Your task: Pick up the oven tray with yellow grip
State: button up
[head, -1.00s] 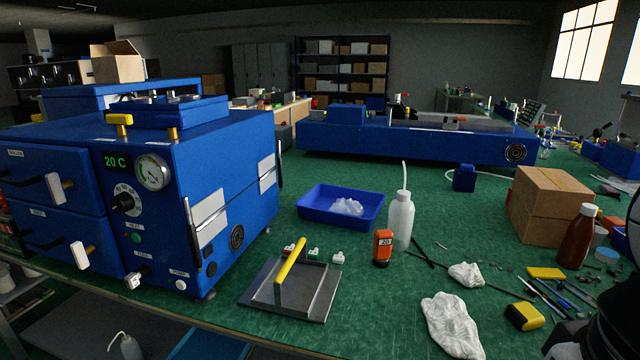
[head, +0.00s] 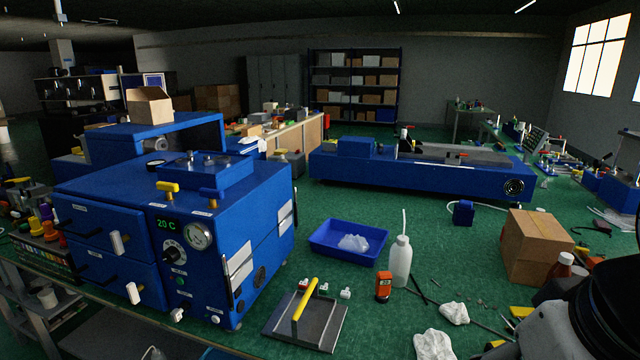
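The oven tray (head: 326,325) is a flat dark metal plate with a yellow grip (head: 306,299) standing up along its middle. It lies on the green bench near the front edge, to the right of the blue oven (head: 187,249). My arm shows at the lower right, well to the right of the tray. My gripper's fingers are outside the picture.
A blue bin (head: 346,243) with crumpled white material lies behind the tray. A white squeeze bottle (head: 401,262) and an orange meter (head: 383,287) stand to its right. White cloths (head: 454,313) and a cardboard box (head: 537,247) are farther right. Small white connectors (head: 345,293) sit close behind the tray.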

aim_at(305, 319)
jog(key=i+j, duration=0.2)
jog(key=j, duration=0.2)
jog(key=i+j, duration=0.45)
jog(key=j, duration=0.3)
